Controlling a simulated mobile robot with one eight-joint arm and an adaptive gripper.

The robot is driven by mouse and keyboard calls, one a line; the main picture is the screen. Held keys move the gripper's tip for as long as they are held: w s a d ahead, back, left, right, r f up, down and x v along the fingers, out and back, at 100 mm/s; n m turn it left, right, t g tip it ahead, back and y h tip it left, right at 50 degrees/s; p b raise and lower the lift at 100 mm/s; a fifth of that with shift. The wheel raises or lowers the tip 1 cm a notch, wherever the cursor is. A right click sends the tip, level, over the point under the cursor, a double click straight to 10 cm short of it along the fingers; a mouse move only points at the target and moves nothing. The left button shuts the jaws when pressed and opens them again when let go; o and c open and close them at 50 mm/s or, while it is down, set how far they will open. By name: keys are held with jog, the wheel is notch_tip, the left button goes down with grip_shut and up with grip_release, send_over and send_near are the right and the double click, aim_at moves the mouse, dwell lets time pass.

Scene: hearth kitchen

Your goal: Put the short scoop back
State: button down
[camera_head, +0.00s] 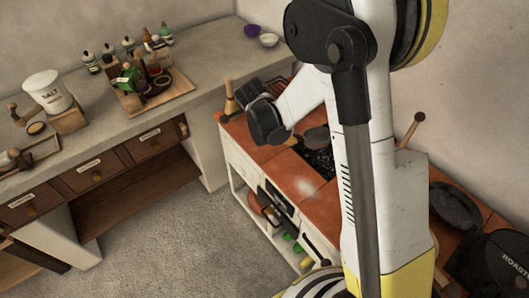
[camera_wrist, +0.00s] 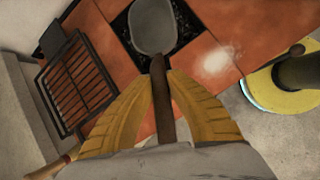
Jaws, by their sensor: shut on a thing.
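The short scoop has a grey oval head (camera_wrist: 152,27) and a dark brown handle (camera_wrist: 163,105). In the wrist view my gripper (camera_wrist: 163,80) is shut on the handle, with a yellow-brown finger on each side, and the scoop head points away from it. The head overlaps a dark speckled square in the orange worktop; its height above it is hard to tell. In the head view the scoop head (camera_head: 316,135) shows near the same dark square (camera_head: 320,160). The dark end of my arm there hides the fingers and the handle.
A dark grill rack (camera_wrist: 78,85) lies left of the scoop in the wrist view. A pale powdery patch (camera_head: 308,187) marks the orange worktop (camera_head: 258,150). A wooden tray of bottles (camera_head: 180,93) and a salt crock (camera_head: 45,88) stand on the grey counter. A dark pan (camera_head: 455,205) is at right.

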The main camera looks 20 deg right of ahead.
jog(key=w+a+f+b, duration=0.4)
jog(key=a+f+b, duration=0.2)
jog(key=a+f, duration=0.4)
jog(key=shift+w+a+f, duration=0.15)
jog(key=shift+a+f, duration=0.05)
jog(key=shift+f, duration=0.2)
jog(key=shift+f, duration=0.1)
jog(key=c, duration=1.7)
grip_release()
jog(key=shift+f, duration=0.1)
jog(key=shift+o, duration=1.3)
